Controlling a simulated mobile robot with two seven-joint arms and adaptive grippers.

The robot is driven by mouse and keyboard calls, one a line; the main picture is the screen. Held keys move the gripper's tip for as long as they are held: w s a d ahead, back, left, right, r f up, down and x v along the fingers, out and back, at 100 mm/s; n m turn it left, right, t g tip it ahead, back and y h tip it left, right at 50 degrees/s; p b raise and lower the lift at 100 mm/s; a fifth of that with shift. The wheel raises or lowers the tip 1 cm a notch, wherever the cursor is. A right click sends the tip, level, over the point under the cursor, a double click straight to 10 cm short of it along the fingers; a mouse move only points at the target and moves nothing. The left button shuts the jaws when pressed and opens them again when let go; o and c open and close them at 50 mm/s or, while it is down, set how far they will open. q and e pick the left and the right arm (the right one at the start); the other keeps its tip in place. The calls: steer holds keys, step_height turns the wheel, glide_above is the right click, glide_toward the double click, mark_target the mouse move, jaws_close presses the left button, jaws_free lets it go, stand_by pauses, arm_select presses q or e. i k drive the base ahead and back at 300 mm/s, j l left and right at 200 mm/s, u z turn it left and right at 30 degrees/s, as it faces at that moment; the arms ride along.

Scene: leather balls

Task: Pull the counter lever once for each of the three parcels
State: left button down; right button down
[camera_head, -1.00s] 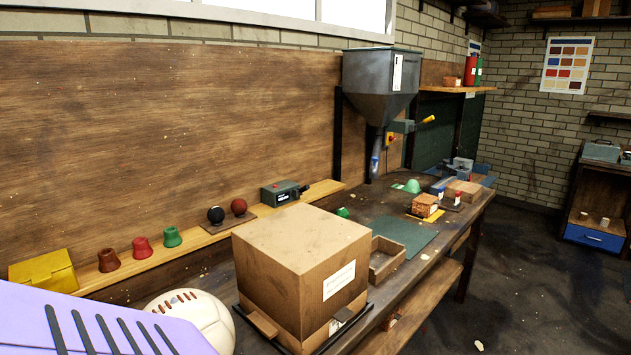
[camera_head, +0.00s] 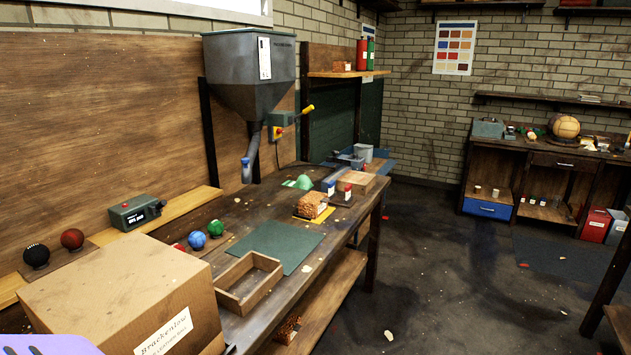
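A lever with a yellow handle (camera_head: 306,109) sticks out to the right beside the grey hopper (camera_head: 250,78); I cannot tell whether it is the counter lever. A small dark green device (camera_head: 135,212) with a black part at its right end stands on the wooden ledge. A large closed cardboard box (camera_head: 115,285) with a white label stands at the front left. A brown speckled block (camera_head: 312,204) rests on a yellow mat. I cannot tell which things are the three parcels.
An empty wooden tray (camera_head: 248,284) and a green mat (camera_head: 270,244) lie on the workbench. Black, red, blue and green balls sit along the left. A blue-tipped spout (camera_head: 247,170) hangs below the hopper. Open floor (camera_head: 440,270) lies to the right, before another bench (camera_head: 540,180).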

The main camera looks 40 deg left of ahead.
mark_target(162, 204)
steer(key=i, duration=2.3)
steer(key=i+l+u, duration=0.1)
steer(key=i, duration=1)
steer(key=u, duration=4.75)
